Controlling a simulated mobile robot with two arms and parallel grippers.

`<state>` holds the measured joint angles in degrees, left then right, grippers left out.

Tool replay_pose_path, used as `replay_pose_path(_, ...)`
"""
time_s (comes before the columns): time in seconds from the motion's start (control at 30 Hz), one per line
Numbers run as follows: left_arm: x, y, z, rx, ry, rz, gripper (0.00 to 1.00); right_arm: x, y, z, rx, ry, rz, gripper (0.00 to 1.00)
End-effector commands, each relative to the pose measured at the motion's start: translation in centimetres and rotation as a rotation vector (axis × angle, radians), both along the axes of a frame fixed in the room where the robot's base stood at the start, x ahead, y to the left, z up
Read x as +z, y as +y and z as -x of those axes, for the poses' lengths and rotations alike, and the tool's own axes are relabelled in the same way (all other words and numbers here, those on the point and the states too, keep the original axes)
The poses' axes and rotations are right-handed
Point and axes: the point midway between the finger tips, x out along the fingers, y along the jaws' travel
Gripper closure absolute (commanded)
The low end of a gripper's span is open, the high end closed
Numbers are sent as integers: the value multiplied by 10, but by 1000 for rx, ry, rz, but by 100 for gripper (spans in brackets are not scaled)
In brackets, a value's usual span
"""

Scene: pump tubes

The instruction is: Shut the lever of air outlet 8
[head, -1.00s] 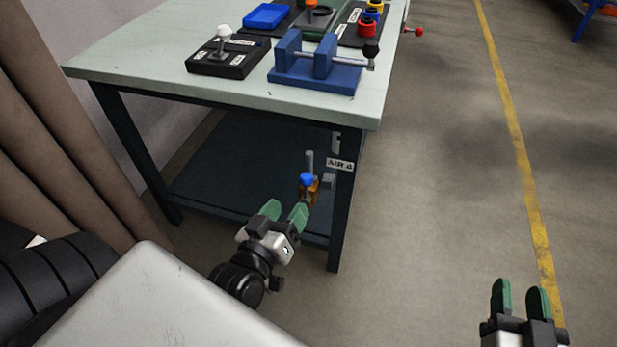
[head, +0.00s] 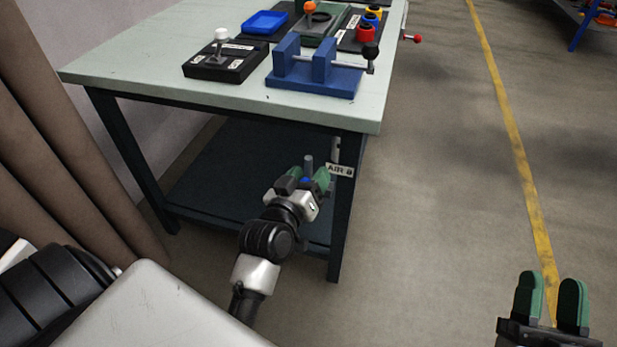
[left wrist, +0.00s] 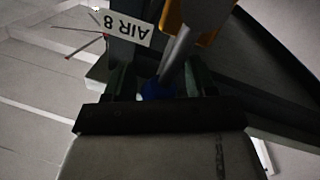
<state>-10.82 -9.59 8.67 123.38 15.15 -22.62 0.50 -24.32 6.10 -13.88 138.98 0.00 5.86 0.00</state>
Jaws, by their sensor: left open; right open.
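The white AIR 8 label (head: 340,171) is on the table's near right leg. In the left wrist view the label (left wrist: 128,28) appears upside down beside an orange outlet part (left wrist: 207,38). A grey lever (left wrist: 181,50) with a blue knob (left wrist: 158,90) runs between the left fingers. In the head view the blue knob (head: 305,181) is mostly hidden by my left gripper (head: 307,177). That gripper is open, with a finger on each side of the knob; I cannot tell whether they touch it. My right gripper (head: 551,293) is open and empty, far off to the right.
The table (head: 210,91) stands above the outlet, with a dark lower shelf (head: 225,165) behind it. On top are a black switch box (head: 226,66), a blue clamp (head: 312,80) and a blue tray (head: 265,22). The floor right of the table is clear.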

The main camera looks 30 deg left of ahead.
Motion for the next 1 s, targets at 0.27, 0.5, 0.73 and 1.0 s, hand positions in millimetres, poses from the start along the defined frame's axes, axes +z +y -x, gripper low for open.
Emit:
replay_pose_path(0.27, 0, 0, 0, 0, 0, 0, 53, 0, 0, 0, 0, -1, 0, 57)
replay_pose_path(0.5, 0, 0, 0, 0, 0, 0, 90, 0, 0, 0, 0, 0, 0, 57)
replay_pose_path(0.73, 0, 0, 0, 0, 1, -2, 100, 0, 0, 0, 1, 1, -1, 57)
replay_pose_path(1.0, 2, 10, -8, 0, 11, -46, 100, -11, -1, -7, -8, 116, 33, 57)
